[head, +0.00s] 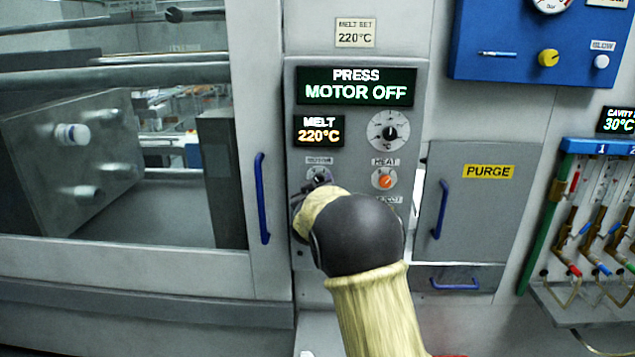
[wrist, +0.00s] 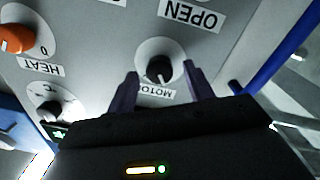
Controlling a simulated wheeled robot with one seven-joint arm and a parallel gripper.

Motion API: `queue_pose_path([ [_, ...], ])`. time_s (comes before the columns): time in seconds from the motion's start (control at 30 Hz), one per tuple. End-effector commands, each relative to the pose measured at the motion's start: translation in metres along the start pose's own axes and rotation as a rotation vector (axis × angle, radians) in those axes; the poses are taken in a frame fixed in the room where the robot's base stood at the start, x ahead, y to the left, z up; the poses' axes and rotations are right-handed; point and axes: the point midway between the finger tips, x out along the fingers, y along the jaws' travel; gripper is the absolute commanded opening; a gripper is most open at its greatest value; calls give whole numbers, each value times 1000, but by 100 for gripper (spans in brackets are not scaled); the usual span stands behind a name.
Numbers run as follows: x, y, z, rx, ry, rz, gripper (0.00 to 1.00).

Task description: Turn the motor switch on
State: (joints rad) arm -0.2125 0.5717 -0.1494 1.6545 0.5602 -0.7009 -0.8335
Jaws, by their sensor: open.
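The motor switch is a black rotary knob on a round white dial, labelled MOTOR. In the wrist view the motor switch (wrist: 160,68) sits between the two fingers of my gripper (wrist: 162,80). The fingers are open, one on each side of the knob, with gaps showing; I cannot tell how far the tips are from the panel. The display (head: 356,86) reads PRESS MOTOR OFF.
Right of the motor switch is the orange HEAT knob (head: 384,179), with a black temperature dial (head: 388,131) above it. A blue door handle (head: 262,198) stands close to the left of my gripper. A PURGE door (head: 475,200) is to the right.

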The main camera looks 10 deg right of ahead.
Motion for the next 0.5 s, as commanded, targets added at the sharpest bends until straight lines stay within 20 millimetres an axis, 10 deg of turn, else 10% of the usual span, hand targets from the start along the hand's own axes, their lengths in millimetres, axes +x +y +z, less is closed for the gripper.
queue_pose_path([
  [0.27, 1, 0, 0, 1, 1, -1, 50],
  [0.5, 1, 0, 0, 1, 0, -1, 7],
])
